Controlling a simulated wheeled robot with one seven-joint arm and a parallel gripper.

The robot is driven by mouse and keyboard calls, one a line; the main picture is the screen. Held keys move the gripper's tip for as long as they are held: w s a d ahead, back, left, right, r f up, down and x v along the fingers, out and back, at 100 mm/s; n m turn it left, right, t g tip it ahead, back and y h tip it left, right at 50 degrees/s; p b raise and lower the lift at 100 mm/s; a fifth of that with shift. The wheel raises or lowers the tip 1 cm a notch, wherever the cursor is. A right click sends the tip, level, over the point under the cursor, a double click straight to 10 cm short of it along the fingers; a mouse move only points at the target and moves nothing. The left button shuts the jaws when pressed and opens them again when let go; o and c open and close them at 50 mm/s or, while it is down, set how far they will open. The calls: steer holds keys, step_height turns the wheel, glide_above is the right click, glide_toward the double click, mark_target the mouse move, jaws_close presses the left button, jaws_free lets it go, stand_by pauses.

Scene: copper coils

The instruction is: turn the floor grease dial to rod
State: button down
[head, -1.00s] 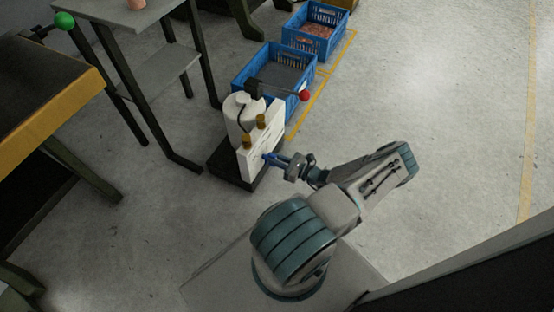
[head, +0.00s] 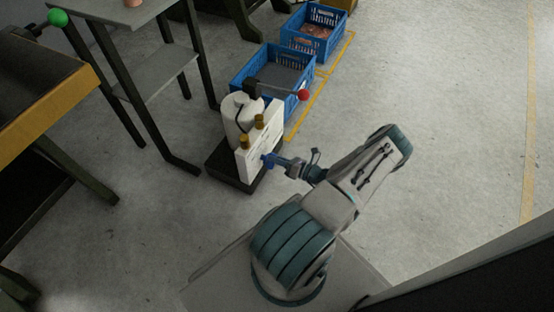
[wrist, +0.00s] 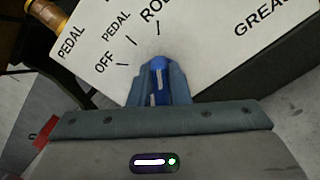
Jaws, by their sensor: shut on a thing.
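The grease unit (head: 250,165) is a white panel with a white tank on a black base on the floor. My gripper (head: 270,161) reaches its front panel from the right. In the wrist view, my gripper (wrist: 158,88) is shut on the blue dial (wrist: 158,63), with a finger on each side. The dial's white line runs nearly straight up the picture, roughly towards the tick under ROD. The OFF and PEDAL ticks lie to the left of it. The lower part of the dial is hidden between the fingers.
A lever with a red ball (head: 303,95) sticks out behind the unit. Blue crates (head: 268,72) stand beyond it, beside a yellow floor line. A grey shelf table (head: 155,80) stands to the left. The floor on the right is clear.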

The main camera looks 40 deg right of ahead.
steer(key=shift+d, duration=0.1)
stand_by(0.4)
steer(key=c, duration=1.4)
jaws_free()
steer(key=shift+o, duration=0.2)
steer(key=shift+s, duration=0.1)
steer(key=p+v, duration=0.3)
steer(key=v, duration=1)
steer(key=shift+s, duration=0.3)
steer(key=shift+d, duration=0.15)
